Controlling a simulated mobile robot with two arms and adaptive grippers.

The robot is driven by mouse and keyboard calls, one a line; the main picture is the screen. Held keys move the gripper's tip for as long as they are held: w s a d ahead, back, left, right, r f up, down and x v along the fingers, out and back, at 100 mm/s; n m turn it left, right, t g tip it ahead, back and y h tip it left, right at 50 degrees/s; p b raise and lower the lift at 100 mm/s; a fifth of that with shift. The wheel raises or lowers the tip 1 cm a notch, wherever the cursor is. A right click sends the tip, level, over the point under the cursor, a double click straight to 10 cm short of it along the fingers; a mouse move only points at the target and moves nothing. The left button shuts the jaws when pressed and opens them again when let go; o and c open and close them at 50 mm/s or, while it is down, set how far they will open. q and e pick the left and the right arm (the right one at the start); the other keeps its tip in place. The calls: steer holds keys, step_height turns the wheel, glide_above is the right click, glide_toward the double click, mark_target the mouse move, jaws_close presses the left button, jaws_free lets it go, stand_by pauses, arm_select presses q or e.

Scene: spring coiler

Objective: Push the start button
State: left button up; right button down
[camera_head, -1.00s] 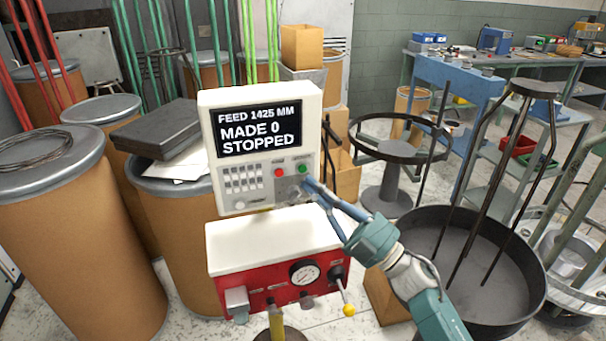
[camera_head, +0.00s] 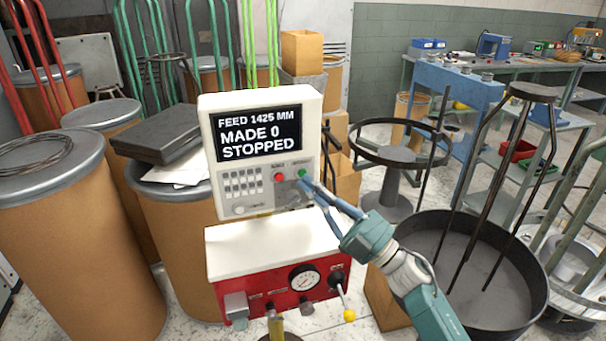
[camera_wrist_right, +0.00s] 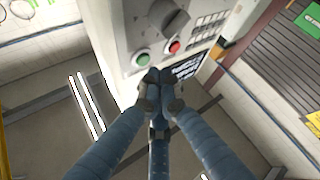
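The white control panel (camera_head: 222,180) stands in the middle of the head view; its display (camera_head: 256,133) reads "FEED 1425 MM, MADE 0, STOPPED". The green button (camera_head: 302,173) is at the panel's right, beside the red button (camera_head: 279,177). In the right wrist view, the green button (camera_wrist_right: 143,60) and red button (camera_wrist_right: 175,46) show just beyond the fingertips. My right gripper (camera_head: 303,184) has its fingertips just below the green button in the head view. Its fingers (camera_wrist_right: 158,84) meet at the tips, with nothing between them. Contact with the panel cannot be told. My left gripper is not in view.
A dark knob (camera_wrist_right: 170,18) sits near the buttons. Below the panel is a red and white machine body (camera_head: 262,285) with a gauge and a yellow-tipped lever (camera_head: 348,314). Brown drums (camera_head: 80,240) stand left; a wide dark pan (camera_head: 470,265) stands right.

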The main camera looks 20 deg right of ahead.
steer(key=shift+w, duration=0.15)
stand_by(0.7)
steer(key=shift+w, duration=0.3)
